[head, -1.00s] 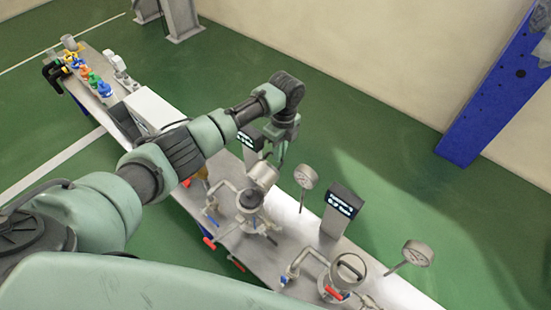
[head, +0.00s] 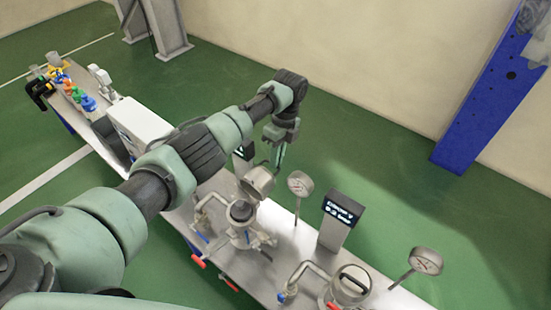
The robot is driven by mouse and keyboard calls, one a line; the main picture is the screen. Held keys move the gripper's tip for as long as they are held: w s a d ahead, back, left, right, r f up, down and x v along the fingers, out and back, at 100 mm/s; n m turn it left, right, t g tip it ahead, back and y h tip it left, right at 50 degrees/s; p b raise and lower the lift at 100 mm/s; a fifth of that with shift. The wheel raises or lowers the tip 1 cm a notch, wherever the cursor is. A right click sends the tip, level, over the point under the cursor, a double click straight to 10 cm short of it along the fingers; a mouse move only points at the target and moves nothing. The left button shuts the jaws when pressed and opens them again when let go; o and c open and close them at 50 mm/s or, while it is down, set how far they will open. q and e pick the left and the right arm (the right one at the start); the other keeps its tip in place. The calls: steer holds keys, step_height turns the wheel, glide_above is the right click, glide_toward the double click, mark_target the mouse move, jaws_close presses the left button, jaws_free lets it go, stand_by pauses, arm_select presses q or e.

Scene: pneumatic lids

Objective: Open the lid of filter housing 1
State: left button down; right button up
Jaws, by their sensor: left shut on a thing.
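A steel filter housing (head: 240,232) stands on the bench in the middle of the head view; no number on it is legible. Its round lid (head: 257,183) is raised and tilted up, apart from the body, so the dark top of the housing shows. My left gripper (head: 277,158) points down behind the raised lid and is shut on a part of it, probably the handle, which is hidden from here. My right gripper is not in view.
Pressure gauges (head: 299,184) and dark display posts (head: 338,219) stand along the far bench edge, close to my arm. Pipes and red-handled valves (head: 197,261) are at the near side. Green floor is clear beyond the bench.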

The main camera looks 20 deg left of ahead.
arm_select(q)
steer(key=shift+w+d+r, duration=0.15)
steer(key=shift+d+r, duration=0.1)
steer(key=shift+d, duration=0.1)
steer(key=c, duration=1.5)
jaws_free()
steer(key=shift+d, duration=0.1)
steer(key=shift+a+f, duration=0.15)
steer(key=shift+a, duration=0.05)
steer(key=v, duration=0.8)
steer(key=shift+d+b, duration=0.1)
steer(key=shift+b, duration=0.3)
